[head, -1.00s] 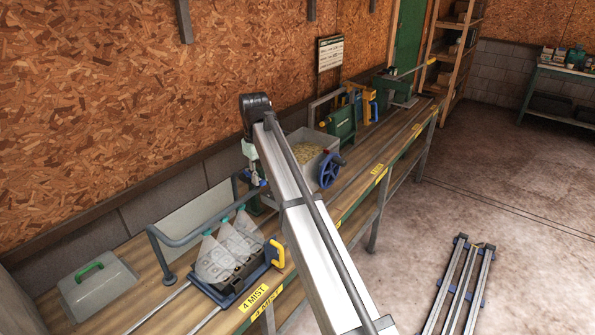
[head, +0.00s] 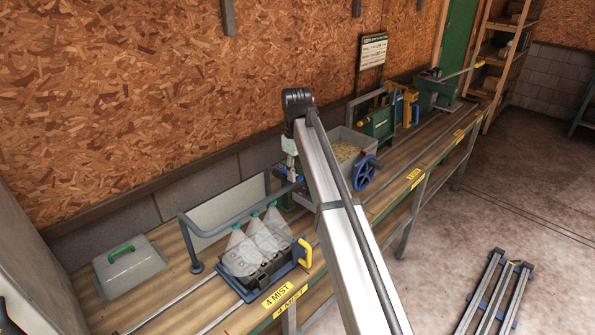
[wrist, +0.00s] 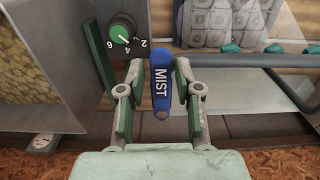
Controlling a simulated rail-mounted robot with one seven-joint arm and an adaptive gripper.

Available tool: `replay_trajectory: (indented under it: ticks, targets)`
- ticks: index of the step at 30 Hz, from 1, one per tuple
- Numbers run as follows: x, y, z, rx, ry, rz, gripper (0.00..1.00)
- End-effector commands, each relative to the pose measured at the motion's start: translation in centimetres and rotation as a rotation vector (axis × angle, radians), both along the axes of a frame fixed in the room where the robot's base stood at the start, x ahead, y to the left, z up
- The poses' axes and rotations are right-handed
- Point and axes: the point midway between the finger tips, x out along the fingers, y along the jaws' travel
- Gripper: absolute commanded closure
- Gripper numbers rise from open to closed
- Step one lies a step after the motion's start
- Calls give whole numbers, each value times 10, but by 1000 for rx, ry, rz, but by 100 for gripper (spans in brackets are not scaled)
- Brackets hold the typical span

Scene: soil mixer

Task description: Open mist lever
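The blue lever marked MIST (wrist: 161,92) stands upright in the wrist view, attached to a surface below a dial. My gripper (wrist: 160,82) has its two fingers on either side of the lever. A gap shows at the left finger; the right finger is very close, and I cannot tell whether it touches.
A numbered dial (wrist: 121,34) is just left of the lever. A grey-blue pipe (head: 222,228) with translucent cones stands over a tray (head: 262,277) at the 4 MIST label. A grain-filled bin (head: 347,150) and blue handwheel (head: 364,172) are beside my arm.

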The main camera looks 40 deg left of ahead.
Motion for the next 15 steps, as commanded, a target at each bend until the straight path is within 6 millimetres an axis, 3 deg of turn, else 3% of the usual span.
replay_trajectory:
  ticks: [10,15]
  targets:
    - [0,0,2,1,0,-3,52]
    - [0,1,15,2,0,-3,52]
